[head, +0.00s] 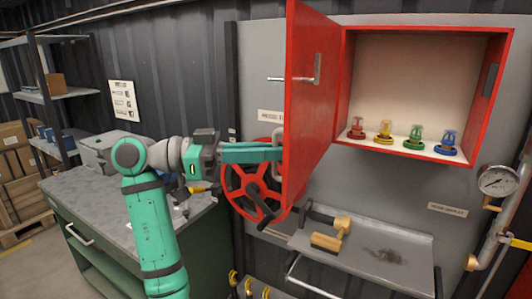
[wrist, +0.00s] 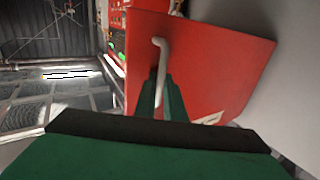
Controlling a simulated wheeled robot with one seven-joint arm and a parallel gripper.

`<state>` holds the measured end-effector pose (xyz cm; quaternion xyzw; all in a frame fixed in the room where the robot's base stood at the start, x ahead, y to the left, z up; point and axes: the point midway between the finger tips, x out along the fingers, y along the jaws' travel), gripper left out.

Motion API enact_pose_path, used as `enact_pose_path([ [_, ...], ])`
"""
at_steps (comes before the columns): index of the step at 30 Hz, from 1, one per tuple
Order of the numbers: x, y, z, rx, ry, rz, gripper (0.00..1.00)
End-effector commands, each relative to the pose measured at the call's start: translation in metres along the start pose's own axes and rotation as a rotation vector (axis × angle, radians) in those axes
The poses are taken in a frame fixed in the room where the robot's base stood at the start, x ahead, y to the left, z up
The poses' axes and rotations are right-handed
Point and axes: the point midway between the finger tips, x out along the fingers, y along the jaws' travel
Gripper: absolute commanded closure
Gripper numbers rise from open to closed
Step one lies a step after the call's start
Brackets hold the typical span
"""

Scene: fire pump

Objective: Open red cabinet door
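The red cabinet door (head: 310,110) stands wide open, swung out to the left of the red cabinet (head: 428,155). Its outer face (wrist: 225,60) fills much of the wrist view. A pale curved handle (wrist: 160,48) is on that face, and part of it shows in the head view (head: 277,140) at the door's lower left. My gripper (head: 276,152) reaches in from the left at the handle. In the wrist view its two green fingers (wrist: 165,88) lie close together with the handle between them, so it looks shut on the handle. The exact contact is partly hidden.
Red, yellow, green and blue valve-like items (head: 400,134) stand inside the cabinet. A red handwheel (head: 252,192) is below and behind my gripper. A grey shelf (head: 385,255) with a wooden-handled tool (head: 331,236) sits below. A workbench (head: 90,195) is at left, a pressure gauge (head: 497,181) at right.

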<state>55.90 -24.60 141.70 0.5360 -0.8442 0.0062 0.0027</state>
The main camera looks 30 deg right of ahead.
Motion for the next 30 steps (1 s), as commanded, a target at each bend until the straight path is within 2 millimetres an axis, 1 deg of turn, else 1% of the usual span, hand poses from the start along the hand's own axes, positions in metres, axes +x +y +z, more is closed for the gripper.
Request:
enact_pose_path([
  [1, 0.007, -0.008, 0.006, -0.017, -0.009, -0.006, 1.00],
  [9, 0.001, -0.008, 0.006, -0.019, -0.009, -0.016, 1.00],
  [10, 0.000, -0.008, 0.006, -0.019, -0.009, -0.017, 0.88],
  [11, 0.000, -0.008, 0.006, -0.019, -0.009, -0.018, 0.81],
  [12, -0.001, -0.008, 0.007, -0.019, -0.010, -0.019, 0.72],
  [30, -0.008, -0.004, 0.004, -0.010, -0.010, -0.023, 0.72],
])
